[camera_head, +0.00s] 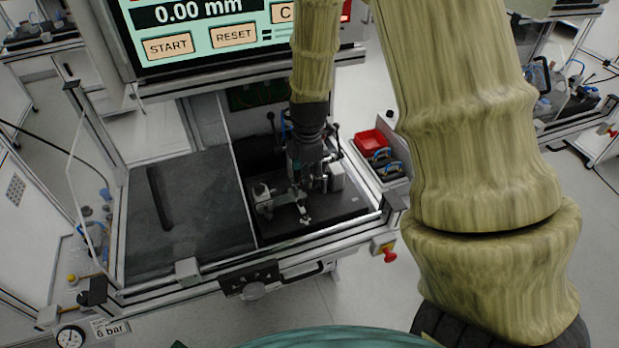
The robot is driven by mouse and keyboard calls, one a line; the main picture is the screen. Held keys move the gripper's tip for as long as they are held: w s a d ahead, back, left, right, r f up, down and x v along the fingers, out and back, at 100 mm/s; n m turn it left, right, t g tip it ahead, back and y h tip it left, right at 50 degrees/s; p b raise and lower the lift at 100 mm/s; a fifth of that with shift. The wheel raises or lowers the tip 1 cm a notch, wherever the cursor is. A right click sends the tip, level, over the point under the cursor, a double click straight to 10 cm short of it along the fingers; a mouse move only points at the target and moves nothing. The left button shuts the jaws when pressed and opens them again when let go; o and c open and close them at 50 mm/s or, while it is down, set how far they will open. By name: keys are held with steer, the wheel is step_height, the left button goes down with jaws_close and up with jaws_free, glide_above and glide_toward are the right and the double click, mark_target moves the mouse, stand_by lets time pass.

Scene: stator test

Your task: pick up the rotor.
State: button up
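My gripper (300,184) hangs from my arm over the right, dark half of the test bench, just above a dark base plate (328,212). Small metal fixture parts (264,200) stand on that plate beside and below the gripper. I cannot single out the rotor with certainty; the gripper and the arm hide part of this area. The fingers are small and dark here, so I cannot tell whether they are open or shut, or whether they hold anything.
A dark grey panel (205,215) with a long black bar (159,198) fills the bench's left half. A screen (215,30) reading 0.00 mm stands behind. A red bin (371,142) and an emergency stop button (389,256) are at the right. A pressure gauge (70,337) is front left.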

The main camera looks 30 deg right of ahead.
steer(key=shift+f, duration=1.3)
jaws_close()
steer(key=shift+p, duration=0.3)
steer(key=shift+r, duration=0.15)
step_height(320, 180, up, 3)
steer(key=p, duration=0.3)
steer(key=shift+r, duration=0.2)
steer(key=s+p, duration=0.1)
steer(key=s, duration=0.3)
steer(key=s+a+r+p, duration=0.1)
steer(key=s, duration=0.4)
steer(key=s+a, duration=0.1)
steer(key=s, duration=0.4)
steer(key=shift+a+r+p, duration=0.1)
steer(key=shift+r+p, duration=0.2)
steer(key=shift+p, duration=0.1)
steer(key=shift+s+a+f+p, duration=0.1)
steer(key=shift+s+p, duration=0.45)
steer(key=shift+s, duration=0.3)
